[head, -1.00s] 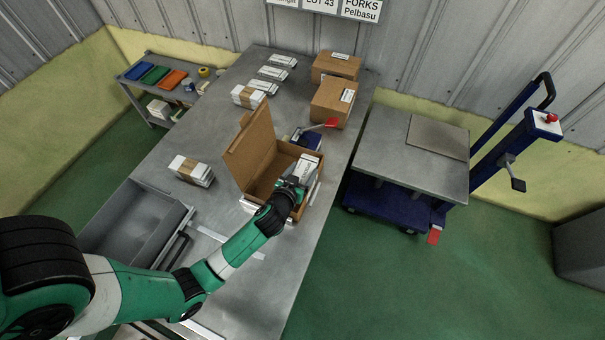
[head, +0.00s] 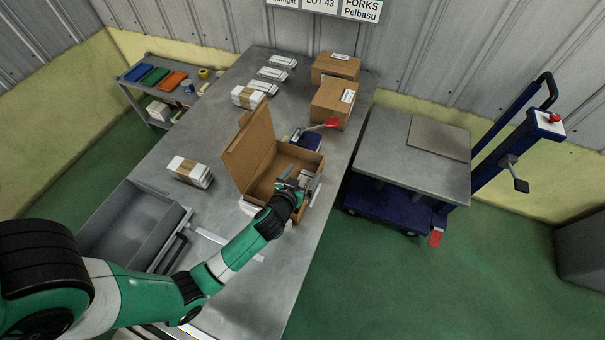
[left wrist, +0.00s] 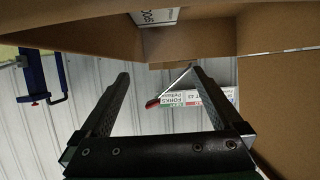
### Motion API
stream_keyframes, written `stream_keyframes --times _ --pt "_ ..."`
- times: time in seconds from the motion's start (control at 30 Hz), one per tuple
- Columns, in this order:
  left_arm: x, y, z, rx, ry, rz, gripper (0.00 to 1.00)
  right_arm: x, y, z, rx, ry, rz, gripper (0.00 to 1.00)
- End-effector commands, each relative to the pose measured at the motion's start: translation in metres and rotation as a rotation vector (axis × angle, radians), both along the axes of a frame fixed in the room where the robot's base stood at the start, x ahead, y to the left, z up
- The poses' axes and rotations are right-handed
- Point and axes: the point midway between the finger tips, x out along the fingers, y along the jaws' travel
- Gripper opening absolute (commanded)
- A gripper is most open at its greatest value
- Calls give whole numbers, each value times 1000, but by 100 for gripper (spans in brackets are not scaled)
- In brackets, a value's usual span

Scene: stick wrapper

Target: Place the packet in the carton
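The open brown carton (head: 262,186) stands on the metal table in the head view, its lid flap (head: 247,148) raised on the left side. My left gripper (head: 297,183) is at the right part of the carton's opening. In the left wrist view my left gripper (left wrist: 162,105) has its fingers spread with nothing held between them. Brown carton walls (left wrist: 80,30) fill the top and right there. A white printed surface (left wrist: 157,16), possibly the packet, shows against the cardboard at the top edge. In the head view my gripper hides part of the carton's inside. My right gripper is not in view.
Two closed boxes (head: 331,104) stand at the back right, beside a red-handled tool (head: 331,123). A grey bin (head: 135,225) is at the front left. A blue lift cart (head: 385,206) stands right of the table.

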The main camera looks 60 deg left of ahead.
Motion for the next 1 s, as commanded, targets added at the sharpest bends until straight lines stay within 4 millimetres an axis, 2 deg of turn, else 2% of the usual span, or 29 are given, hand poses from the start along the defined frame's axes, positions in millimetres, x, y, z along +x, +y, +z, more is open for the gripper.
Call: stream_keyframes --times 0.2,0.37,0.43,0.73,0.83,1.0 --pt "0 0 2 0 0 0 100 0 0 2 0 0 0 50" --pt "0 0 21 1 1 0 100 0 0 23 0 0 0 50" --pt "-13 -12 20 0 1 -4 100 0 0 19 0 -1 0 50" --pt "-66 -57 49 0 0 -4 100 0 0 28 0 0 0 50" --pt "-76 -67 54 0 2 -5 100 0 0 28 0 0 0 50" --pt "-84 -72 58 1 -1 0 100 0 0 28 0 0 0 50"
